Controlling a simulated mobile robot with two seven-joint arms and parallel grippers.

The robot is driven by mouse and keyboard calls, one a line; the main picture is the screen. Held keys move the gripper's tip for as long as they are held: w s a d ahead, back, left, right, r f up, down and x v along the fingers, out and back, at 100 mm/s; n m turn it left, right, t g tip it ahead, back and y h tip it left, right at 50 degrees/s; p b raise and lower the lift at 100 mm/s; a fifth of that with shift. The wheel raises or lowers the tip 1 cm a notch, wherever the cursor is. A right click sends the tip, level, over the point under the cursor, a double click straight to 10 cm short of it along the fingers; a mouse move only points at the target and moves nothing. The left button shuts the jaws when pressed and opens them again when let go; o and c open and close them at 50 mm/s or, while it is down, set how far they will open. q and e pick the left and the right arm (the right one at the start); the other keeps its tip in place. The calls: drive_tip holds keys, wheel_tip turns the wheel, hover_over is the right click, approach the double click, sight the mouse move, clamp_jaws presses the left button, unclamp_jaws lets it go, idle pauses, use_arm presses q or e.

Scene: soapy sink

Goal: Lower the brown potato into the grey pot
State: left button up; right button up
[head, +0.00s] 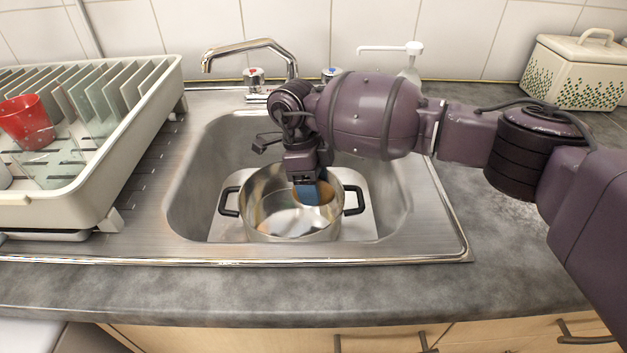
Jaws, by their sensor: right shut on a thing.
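The grey pot (262,215) is a shiny metal pot with two black side handles, standing upright in the sink. My right gripper (308,192) comes in from the right and points down over the right part of the pot's opening. It is shut on the brown potato (326,191), of which only a small brown part shows at the pot's far right inside. The rest of the potato is hidden by the gripper, and I cannot tell whether it touches the pot. My left gripper is not in view.
The steel sink (187,205) surrounds the pot. A dish rack (95,190) with a red cup (26,122) stands at the left. A faucet (240,48) and soap dispenser (412,62) stand behind. A patterned box (575,72) sits at the back right. The front counter is clear.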

drive_tip(key=shift+f+b, duration=0.65)
drive_tip(key=shift+f, duration=2.15)
idle(2.4)
idle(0.4)
drive_tip(key=o, duration=1.1)
drive_tip(key=p+v, duration=0.1)
drive_tip(key=v, duration=1)
